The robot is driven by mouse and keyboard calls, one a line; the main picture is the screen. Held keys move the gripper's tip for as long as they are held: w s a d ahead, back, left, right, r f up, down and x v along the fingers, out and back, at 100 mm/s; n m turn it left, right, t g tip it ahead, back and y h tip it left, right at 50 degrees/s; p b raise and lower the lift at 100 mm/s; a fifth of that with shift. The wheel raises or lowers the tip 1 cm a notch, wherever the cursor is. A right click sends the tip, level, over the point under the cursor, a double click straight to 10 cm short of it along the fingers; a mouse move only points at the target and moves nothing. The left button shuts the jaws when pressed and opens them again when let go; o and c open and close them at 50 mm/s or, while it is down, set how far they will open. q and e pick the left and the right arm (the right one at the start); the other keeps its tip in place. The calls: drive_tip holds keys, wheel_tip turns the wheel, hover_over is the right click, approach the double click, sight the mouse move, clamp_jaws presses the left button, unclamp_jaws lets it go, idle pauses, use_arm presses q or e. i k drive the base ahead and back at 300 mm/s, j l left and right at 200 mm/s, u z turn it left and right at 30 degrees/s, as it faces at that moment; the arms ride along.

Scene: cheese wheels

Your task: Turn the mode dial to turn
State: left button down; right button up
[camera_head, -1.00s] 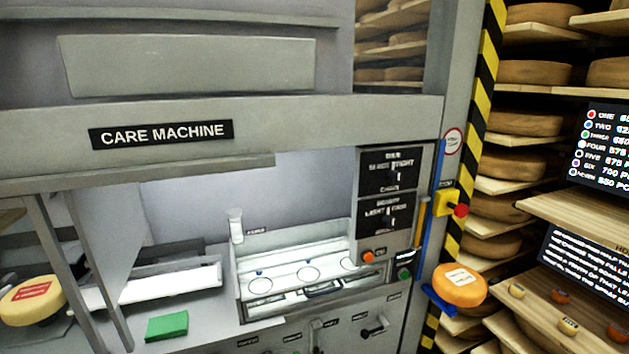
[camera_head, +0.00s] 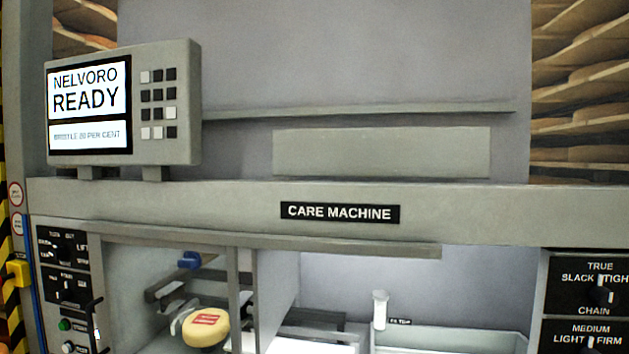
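A black panel with two dials sits at the left end of the care machine. The upper dial (camera_head: 67,248) has several small labels around it; "LIFT" at its right is the clearest. The lower dial (camera_head: 67,285) sits just below it. I cannot tell for certain which is the mode dial or where either pointer is set, as both are small and blurred. Neither of my grippers is in view.
The screen (camera_head: 90,100) reads "NELVORO READY". Below the dials are a green button (camera_head: 65,325) and a black handle (camera_head: 95,312) that sticks out. A yellow cheese wheel (camera_head: 206,328) is inside the machine. Another dial panel (camera_head: 590,282) is at right.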

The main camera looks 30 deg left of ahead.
sight(57, 253)
drive_tip(key=u, duration=0.45)
drive_tip(key=k+u, duration=0.1)
drive_tip(key=u, duration=0.75)
drive_tip(key=j+u, duration=0.1)
drive_tip(key=u, duration=0.75)
drive_tip(key=k+j, duration=0.05)
